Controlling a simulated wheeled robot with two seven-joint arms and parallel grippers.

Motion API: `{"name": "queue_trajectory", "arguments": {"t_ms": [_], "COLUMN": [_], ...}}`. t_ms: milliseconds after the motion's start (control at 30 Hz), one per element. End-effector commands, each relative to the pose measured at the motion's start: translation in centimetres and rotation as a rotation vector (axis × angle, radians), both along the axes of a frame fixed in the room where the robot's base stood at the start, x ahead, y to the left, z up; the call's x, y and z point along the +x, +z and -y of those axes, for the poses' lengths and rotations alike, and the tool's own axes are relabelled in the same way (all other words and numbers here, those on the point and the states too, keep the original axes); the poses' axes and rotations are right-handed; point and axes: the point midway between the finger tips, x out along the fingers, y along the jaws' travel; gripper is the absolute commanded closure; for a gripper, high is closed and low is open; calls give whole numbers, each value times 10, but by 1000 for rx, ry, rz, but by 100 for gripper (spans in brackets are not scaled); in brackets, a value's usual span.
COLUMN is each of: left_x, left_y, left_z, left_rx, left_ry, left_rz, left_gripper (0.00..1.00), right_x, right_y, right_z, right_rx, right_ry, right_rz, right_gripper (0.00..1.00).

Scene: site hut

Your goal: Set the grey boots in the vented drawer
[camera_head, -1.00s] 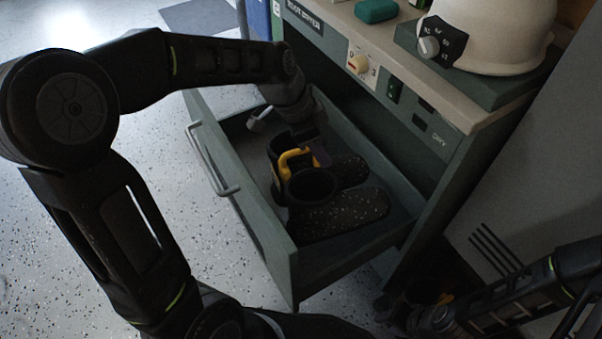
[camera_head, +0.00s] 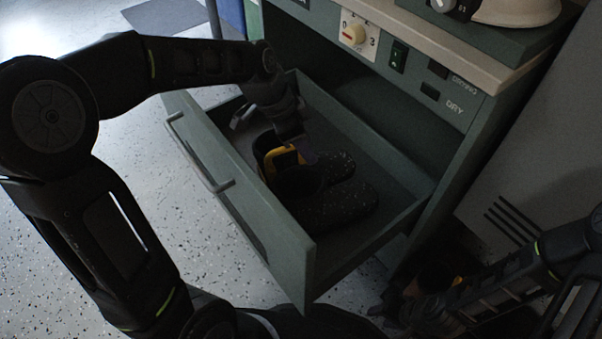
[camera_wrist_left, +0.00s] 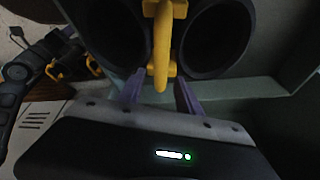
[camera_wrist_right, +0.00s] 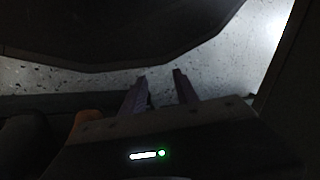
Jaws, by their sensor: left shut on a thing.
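A pair of dark grey speckled boots (camera_head: 340,203), joined by a yellow clip (camera_head: 284,159), is inside the open drawer (camera_head: 240,190), toes pointing right in the head view. My left gripper (camera_head: 296,138) reaches into the drawer from above and is shut on the yellow clip. In the left wrist view the clip (camera_wrist_left: 162,60) lies between the fingers, with the dark boot openings (camera_wrist_left: 215,40) on both sides. I cannot tell if the soles touch the drawer floor. My right gripper (camera_wrist_right: 162,88) is open and empty, low beside the cabinet.
The green cabinet (camera_head: 420,90) has a dial (camera_head: 354,33) and a switch (camera_head: 398,57) above the drawer. Another dark item with an orange-yellow part (camera_head: 437,278) is near my right gripper. A grey vented panel (camera_head: 535,165) stands at right. Speckled floor (camera_head: 100,230) is clear at left.

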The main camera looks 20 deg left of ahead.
Motion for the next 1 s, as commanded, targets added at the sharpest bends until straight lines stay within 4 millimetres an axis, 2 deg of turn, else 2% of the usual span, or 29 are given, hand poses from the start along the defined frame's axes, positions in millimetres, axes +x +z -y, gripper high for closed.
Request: {"name": "queue_trajectory", "arguments": {"t_ms": [367,567,800,1000], "left_x": [4,21,54,73], "left_y": [7,30,63,77], "left_z": [-2,-16,-47,-67], "left_rx": [1,6,8,2], "left_ry": [8,52,148,208], "left_rz": [5,5,3,4], "left_gripper": [100,100,100,100], "right_x": [0,-3,-10,-14], "right_y": [6,34,82,104], "right_z": [0,-3,-10,-14], "right_rx": [0,5,15,20], "right_ry": [1,9,26,36], "right_rz": [-1,-6,-16,-22], "right_gripper": [64,64,64,64]}}
